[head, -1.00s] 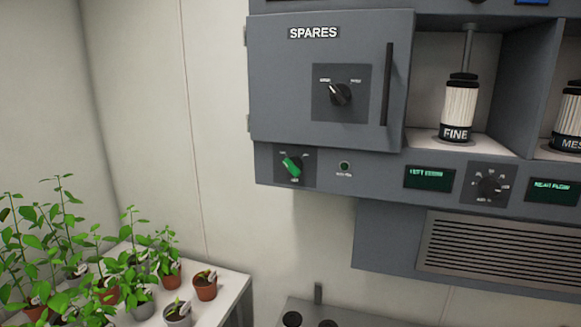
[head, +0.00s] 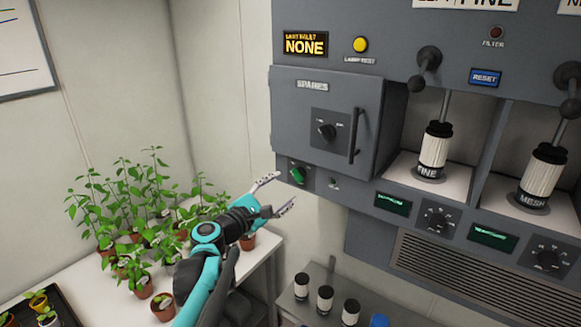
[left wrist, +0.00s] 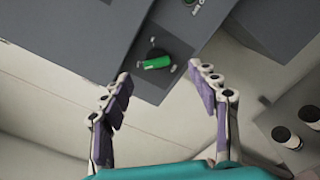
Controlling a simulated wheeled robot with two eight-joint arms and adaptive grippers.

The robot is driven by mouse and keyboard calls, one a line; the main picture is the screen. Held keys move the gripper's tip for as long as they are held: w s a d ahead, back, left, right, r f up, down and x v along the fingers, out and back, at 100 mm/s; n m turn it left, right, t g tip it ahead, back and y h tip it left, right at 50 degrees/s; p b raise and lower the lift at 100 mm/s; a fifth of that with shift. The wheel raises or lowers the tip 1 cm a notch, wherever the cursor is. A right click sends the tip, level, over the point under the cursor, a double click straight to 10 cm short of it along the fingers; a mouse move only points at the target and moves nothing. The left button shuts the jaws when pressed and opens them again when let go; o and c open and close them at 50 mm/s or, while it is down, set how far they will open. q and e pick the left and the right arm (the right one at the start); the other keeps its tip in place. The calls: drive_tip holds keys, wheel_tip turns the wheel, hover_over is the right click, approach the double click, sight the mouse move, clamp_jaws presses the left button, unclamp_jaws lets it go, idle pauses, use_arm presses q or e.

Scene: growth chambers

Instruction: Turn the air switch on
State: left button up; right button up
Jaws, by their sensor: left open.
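The air switch appears to be the green rotary knob (head: 298,175) on the grey panel, below the SPARES door; its small lettering is too small to read. It also shows in the left wrist view (left wrist: 157,62), just beyond and between the fingertips. My left gripper (head: 272,194) is open and empty, a little below and left of the knob, apart from it. The gripper's two fingers (left wrist: 165,78) spread wide in the left wrist view. My right gripper is not in view.
The SPARES door (head: 318,125) has a black knob and a vertical handle, and juts above the green knob. Filter cartridges marked FINE (head: 433,152) and MESH (head: 541,178) stand in bays at right. Potted plants (head: 135,220) fill a white table at left. Several cartridges (head: 325,297) stand on a low shelf.

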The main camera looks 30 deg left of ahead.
sight(296, 176)
use_arm(q)
drive_tip(key=w, duration=0.8)
drive_tip(key=shift+a, duration=0.2)
drive_tip(key=shift+c, duration=0.4)
drive_tip(key=shift+s+d, duration=0.1)
drive_tip(key=c, duration=1.1)
